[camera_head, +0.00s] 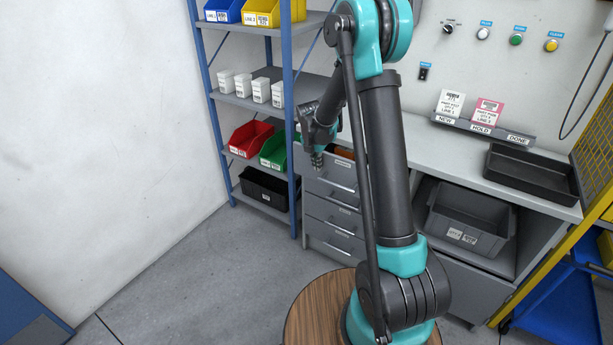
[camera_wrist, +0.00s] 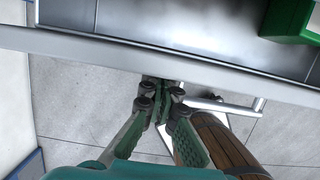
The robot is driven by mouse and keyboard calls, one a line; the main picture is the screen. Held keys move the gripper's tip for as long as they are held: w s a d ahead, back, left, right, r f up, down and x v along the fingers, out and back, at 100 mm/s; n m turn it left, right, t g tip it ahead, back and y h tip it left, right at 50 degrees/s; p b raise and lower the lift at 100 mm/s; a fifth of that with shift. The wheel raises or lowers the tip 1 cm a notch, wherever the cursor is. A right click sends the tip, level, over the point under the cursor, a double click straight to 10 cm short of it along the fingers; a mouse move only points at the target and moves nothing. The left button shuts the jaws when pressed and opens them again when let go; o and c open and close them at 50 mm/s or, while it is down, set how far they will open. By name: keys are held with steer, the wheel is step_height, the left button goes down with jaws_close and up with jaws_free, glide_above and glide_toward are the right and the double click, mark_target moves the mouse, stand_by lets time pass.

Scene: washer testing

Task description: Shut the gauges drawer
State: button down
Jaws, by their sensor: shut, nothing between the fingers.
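The grey drawer unit (camera_head: 332,217) stands under the left end of the workbench. Its top drawer (camera_head: 333,182) is pulled out, with something orange showing inside; I cannot read its label. In the wrist view the open drawer's front edge (camera_wrist: 100,49) crosses the picture, with its bare grey floor behind it. A bar handle (camera_wrist: 235,104) sticks out from the front. My gripper (camera_head: 317,163) is shut and empty. In the wrist view its fingertips (camera_wrist: 163,92) are at the outer side of the front, left of the handle; I cannot tell whether they touch.
A blue shelf rack (camera_head: 288,110) with bins stands left of the unit. A grey crate (camera_head: 465,222) sits under the bench and a black tray (camera_head: 532,174) on top.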

steer(key=w+d, duration=0.1)
steer(key=w, duration=0.1)
steer(key=w+d, duration=0.4)
steer(key=w, duration=0.1)
steer(key=shift+d, duration=0.1)
